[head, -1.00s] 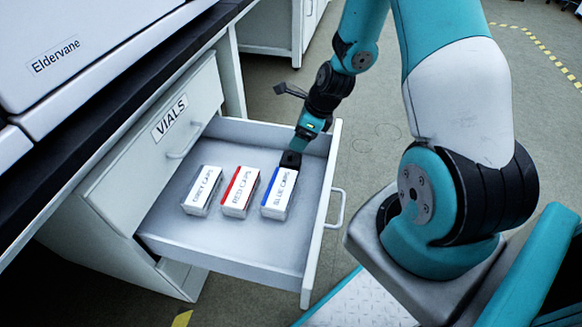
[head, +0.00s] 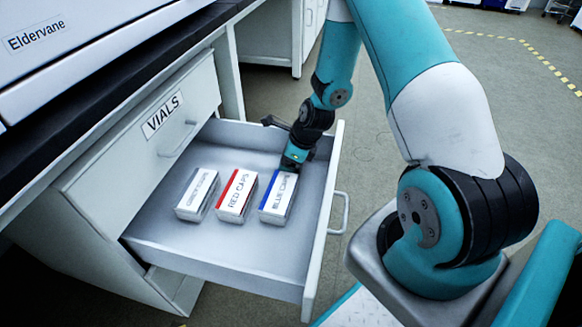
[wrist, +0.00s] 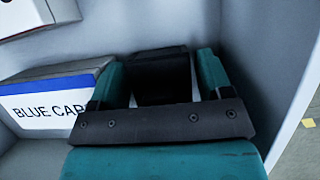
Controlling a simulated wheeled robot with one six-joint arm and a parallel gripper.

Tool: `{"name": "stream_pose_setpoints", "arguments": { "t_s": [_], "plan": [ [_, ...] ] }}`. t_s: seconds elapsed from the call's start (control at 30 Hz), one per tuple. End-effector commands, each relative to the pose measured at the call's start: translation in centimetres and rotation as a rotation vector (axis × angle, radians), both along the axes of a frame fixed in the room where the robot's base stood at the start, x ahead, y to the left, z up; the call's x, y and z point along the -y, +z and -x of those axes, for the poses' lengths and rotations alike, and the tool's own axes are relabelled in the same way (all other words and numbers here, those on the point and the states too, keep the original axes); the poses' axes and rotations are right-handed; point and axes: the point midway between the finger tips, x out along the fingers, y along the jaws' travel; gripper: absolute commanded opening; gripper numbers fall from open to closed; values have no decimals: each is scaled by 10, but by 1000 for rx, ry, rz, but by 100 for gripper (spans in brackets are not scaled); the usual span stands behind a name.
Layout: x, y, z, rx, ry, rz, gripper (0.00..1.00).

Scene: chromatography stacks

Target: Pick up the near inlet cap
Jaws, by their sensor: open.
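No part that I can clearly tell as an inlet cap shows. My gripper (head: 290,160) is inside the open drawer (head: 160,235), low at its far right part, just behind the blue caps box (head: 277,198). In the wrist view my gripper (wrist: 158,75) has its two teal fingers apart. A dark block (wrist: 162,75) shows between them; I cannot tell whether it is a separate thing or part of the gripper. The blue caps box (wrist: 45,100) is close beside the left finger, which hides the end of its label.
The red caps box (head: 237,195) and a box with a grey stripe (head: 198,194) stand left of the blue one. The drawer's front with its handle (head: 338,212) is at the right. A cabinet marked VIALS (head: 125,165) is at the left. The drawer's near floor is clear.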

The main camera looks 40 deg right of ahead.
Motion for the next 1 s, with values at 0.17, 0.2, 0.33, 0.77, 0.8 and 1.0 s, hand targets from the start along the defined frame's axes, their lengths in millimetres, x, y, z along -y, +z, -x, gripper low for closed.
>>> {"name": "stream_pose_setpoints", "arguments": {
  "t_s": [0.17,0.2,0.33,0.77,0.8,1.0],
  "plan": [
    [0,1,0,0,0,0,45],
    [0,1,0,0,0,0,37],
    [0,1,0,0,0,0,36],
    [0,30,0,2,0,1,36],
    [0,37,0,2,1,0,36],
    [0,89,-1,4,0,2,36]
  ]
}}
